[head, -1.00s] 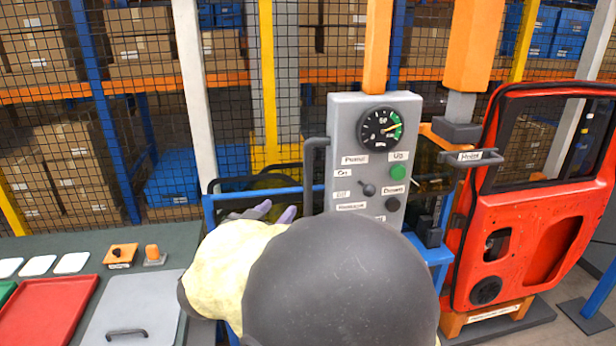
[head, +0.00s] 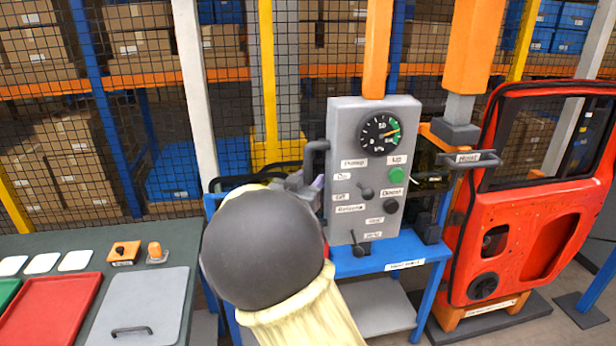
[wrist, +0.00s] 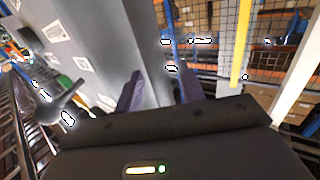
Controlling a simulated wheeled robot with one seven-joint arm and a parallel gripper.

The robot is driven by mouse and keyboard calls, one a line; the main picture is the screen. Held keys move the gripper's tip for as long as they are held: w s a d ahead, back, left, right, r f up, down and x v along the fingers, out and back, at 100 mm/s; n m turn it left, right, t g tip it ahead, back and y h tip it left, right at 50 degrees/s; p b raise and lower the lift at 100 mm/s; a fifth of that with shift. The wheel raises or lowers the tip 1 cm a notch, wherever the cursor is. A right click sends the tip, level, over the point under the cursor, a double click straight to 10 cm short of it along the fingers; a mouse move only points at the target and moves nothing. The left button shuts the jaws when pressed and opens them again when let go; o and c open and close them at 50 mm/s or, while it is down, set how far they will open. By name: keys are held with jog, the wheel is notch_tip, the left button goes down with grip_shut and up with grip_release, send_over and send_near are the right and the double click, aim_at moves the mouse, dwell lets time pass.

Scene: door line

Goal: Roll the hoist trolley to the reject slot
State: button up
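The part labelled Hoist, a dark bar handle (head: 468,157), hangs below an orange column (head: 473,45) at the right in the head view. It stands close to the red door (head: 540,200). I cannot make out a trolley or a reject slot by label. The grey control panel (head: 343,225) carries a gauge, a green Up button (head: 396,175), a dark Down button (head: 390,206) and small levers. My gripper (head: 313,185) is at the panel's left side, below its grey side handle (head: 311,160). In the wrist view its purple fingers (wrist: 160,90) are apart; contact is unclear.
The panel stands on a blue bench (head: 400,250). At the left, a green table (head: 195,245) holds a red tray (head: 50,310), a grey lid (head: 135,305) and an orange switch box (head: 124,253). A mesh fence and box shelves stand behind.

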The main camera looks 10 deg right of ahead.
jog(key=shift+w+d, duration=0.1)
jog(key=shift+w, duration=0.05)
jog(key=shift+c, duration=0.5)
grip_shut()
